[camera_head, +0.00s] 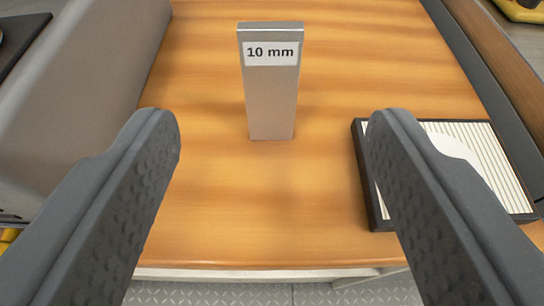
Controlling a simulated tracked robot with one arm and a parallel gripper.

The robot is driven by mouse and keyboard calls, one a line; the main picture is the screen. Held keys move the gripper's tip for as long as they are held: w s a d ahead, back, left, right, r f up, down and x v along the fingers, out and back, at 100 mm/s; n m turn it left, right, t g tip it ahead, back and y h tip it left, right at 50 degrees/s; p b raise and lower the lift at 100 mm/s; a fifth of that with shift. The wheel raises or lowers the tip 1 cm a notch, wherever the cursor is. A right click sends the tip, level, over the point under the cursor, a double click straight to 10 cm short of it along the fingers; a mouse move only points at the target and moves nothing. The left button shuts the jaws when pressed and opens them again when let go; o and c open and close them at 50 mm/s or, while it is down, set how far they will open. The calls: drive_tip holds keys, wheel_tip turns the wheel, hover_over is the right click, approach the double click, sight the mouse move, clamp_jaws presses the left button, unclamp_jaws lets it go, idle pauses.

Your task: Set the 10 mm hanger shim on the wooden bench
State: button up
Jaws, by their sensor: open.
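The hanger shim (271,98) is a flat silver-grey metal bar with a white label reading "10 mm" near its top. It stands upright on the wooden bench (220,215), apart from other objects. My gripper (272,125) is open and empty. Its two dark, dimpled fingers show at the left and right of the picture. The shim shows in the gap between them, farther off, and neither finger appears to touch it.
A dark-framed tray (364,190) with a white ribbed surface lies on the bench at right, partly hidden by my right finger. A grey padded block (85,95) borders the bench at left. The bench's front edge drops to a metal tread-plate floor (240,294).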

drive_tip(key=b+v, duration=0.2)
drive_tip(key=b, duration=0.3)
drive_tip(key=shift+s, duration=0.2)
drive_tip(key=shift+a, duration=0.1)
drive_tip(key=s+r+t, duration=0.1)
drive_tip(key=s+r, duration=0.1)
drive_tip(key=r, duration=1.3)
drive_tip(key=s+r, duration=0.2)
drive_tip(key=r, duration=1.4)
drive_tip(key=s+r, duration=0.8)
drive_tip(key=r, duration=0.2)
drive_tip(key=shift+s+d, duration=0.25)
drive_tip(key=shift+d, duration=0.2)
